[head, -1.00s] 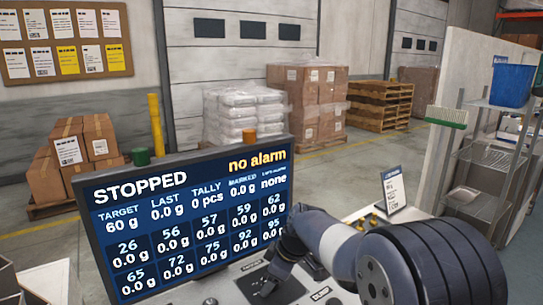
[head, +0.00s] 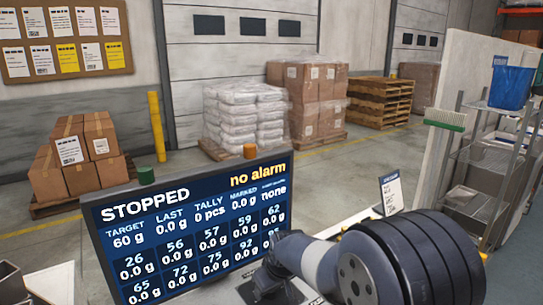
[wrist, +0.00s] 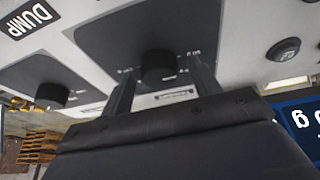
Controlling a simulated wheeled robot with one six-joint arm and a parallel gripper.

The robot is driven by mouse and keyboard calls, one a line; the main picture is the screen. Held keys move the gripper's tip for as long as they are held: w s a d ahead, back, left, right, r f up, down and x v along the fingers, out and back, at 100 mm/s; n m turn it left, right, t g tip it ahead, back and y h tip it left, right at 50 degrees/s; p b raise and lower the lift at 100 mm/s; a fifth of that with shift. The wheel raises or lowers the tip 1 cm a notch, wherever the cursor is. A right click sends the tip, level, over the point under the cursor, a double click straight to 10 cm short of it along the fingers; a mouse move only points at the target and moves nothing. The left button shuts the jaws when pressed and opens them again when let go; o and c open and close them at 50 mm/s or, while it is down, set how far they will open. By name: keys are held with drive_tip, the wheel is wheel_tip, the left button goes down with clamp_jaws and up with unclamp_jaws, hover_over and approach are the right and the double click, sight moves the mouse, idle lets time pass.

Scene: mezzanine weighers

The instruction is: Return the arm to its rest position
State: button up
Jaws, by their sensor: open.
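My arm (head: 325,262) reaches in from the lower right in the head view, over the control panel below the weigher's screen (head: 190,226). Its dark far end is low in that view, and the fingertips cannot be made out there. In the wrist view my gripper (wrist: 161,66) is open, with two dark fingers apart. A black round knob (wrist: 158,67) on a dark plate shows between them. I see nothing held. Whether the fingers touch the panel cannot be told.
The screen reads STOPPED and no alarm, with a green (head: 146,175) and an orange cap (head: 250,151) on top. A second knob (wrist: 50,92), a DUMP label (wrist: 30,20) and a round button (wrist: 284,49) lie nearby. A wire rack (head: 490,160) stands right.

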drive_tip(key=shift+a+m+h+p, duration=0.15)
drive_tip(key=shift+m+h+p, duration=0.3)
drive_tip(key=shift+m, duration=0.85)
drive_tip(key=shift+a+m+h, duration=0.1)
drive_tip(key=shift+m+h, duration=0.65)
drive_tip(key=shift+m, duration=1.15)
drive_tip(key=shift+v, duration=1.2)
drive_tip(key=shift+s, duration=0.1)
